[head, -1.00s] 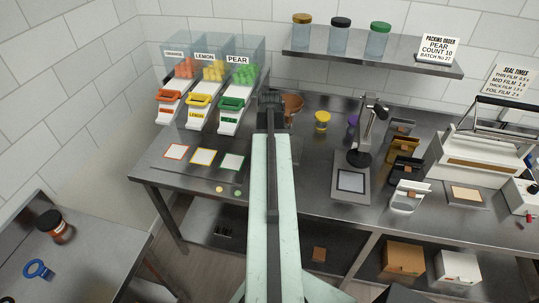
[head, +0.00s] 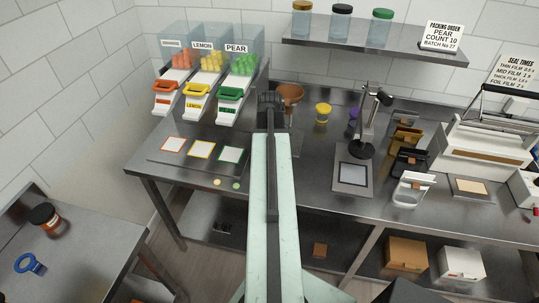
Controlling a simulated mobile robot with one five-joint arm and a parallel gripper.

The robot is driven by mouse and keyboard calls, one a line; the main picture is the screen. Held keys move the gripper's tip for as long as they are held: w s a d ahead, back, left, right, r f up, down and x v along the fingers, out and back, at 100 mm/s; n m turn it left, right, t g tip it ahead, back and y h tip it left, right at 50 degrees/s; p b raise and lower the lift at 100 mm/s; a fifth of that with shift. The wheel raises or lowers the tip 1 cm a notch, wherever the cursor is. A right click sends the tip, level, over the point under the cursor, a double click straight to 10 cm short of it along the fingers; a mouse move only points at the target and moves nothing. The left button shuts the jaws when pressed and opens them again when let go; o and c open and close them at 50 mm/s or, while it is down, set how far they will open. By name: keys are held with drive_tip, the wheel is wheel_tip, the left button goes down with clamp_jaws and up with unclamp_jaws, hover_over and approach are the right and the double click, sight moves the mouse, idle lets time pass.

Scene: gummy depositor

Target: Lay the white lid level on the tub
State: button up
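I cannot make out a white lid or a tub that is clearly the task's own in the head view. My gripper (head: 270,98) is at the far end of my pale green arm, over the back of the steel bench, just left of a brown funnel (head: 290,93). The gripper is small and dark, so its fingers do not show clearly, and I see nothing held in it. A small yellow-topped pot (head: 323,112) and a purple one (head: 354,115) stand to its right. My arm hides part of the bench.
Candy bins (head: 209,75) stand left of the gripper, with colour-bordered squares (head: 202,149) before them. A camera stand (head: 367,130), pouch holders (head: 407,160) and a sealer (head: 483,150) fill the right. A shelf (head: 375,40) holds jars. A side table (head: 75,250) is at lower left.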

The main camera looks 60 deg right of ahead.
drive_tip(key=shift+f+b, duration=0.45)
drive_tip(key=shift+f, duration=0.1)
drive_tip(key=o, duration=1.4)
drive_tip(key=shift+o, duration=0.2)
drive_tip(key=shift+r, duration=0.1)
wheel_tip(320, 180, up, 8)
drive_tip(key=p, duration=0.8)
drive_tip(key=shift+f, duration=0.2)
